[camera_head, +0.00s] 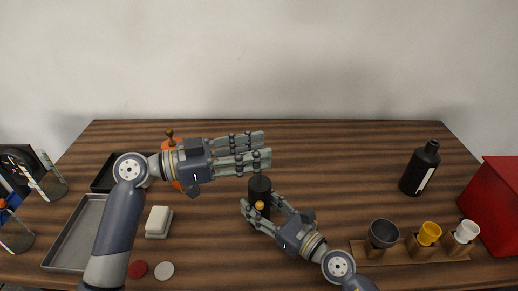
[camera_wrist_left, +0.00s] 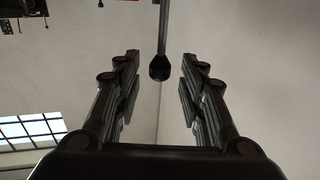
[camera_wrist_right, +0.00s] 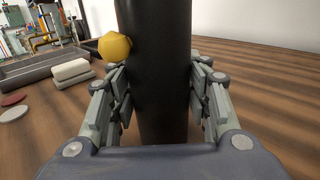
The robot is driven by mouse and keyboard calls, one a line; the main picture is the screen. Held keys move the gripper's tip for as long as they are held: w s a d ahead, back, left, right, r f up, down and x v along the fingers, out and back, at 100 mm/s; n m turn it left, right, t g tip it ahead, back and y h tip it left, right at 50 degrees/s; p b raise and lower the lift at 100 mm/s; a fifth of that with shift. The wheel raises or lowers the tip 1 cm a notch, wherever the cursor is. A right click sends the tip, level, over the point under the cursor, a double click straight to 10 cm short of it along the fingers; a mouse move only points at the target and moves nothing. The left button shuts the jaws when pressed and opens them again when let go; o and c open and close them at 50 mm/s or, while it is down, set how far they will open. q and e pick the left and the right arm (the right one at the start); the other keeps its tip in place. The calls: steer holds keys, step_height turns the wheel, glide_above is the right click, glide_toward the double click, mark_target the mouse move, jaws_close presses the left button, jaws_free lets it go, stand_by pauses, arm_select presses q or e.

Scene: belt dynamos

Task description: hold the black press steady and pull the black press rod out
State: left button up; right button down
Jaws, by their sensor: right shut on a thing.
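The black press (camera_head: 260,186) stands upright on the table as a dark cylinder with a yellow knob (camera_head: 259,205) on its side. It fills the middle of the right wrist view (camera_wrist_right: 158,60). My right gripper (camera_head: 259,203) is shut on the press, with fingers on both sides of its body. My left gripper (camera_head: 265,147) is open above the press. In the left wrist view, the press rod (camera_wrist_left: 162,30) with its black rounded end (camera_wrist_left: 159,68) shows between the spread fingers, apart from them. In the head view the left fingers largely cover the rod.
A black bottle (camera_head: 420,170) and a red box (camera_head: 494,205) stand at the right, behind a wooden cup holder (camera_head: 400,257). Trays (camera_head: 62,245), a white block (camera_head: 158,222) and two discs (camera_head: 164,271) lie at the left. The table's back middle is clear.

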steer(key=shift+f, duration=0.25)
arm_select(q)
steer(key=v, duration=1)
steer(key=shift+a, duration=0.3)
steer(key=shift+s, duration=0.1)
arm_select(e)
steer(key=c, duration=1)
jaws_free()
steer(key=shift+o, duration=1.2)
steer(key=shift+r, duration=0.15)
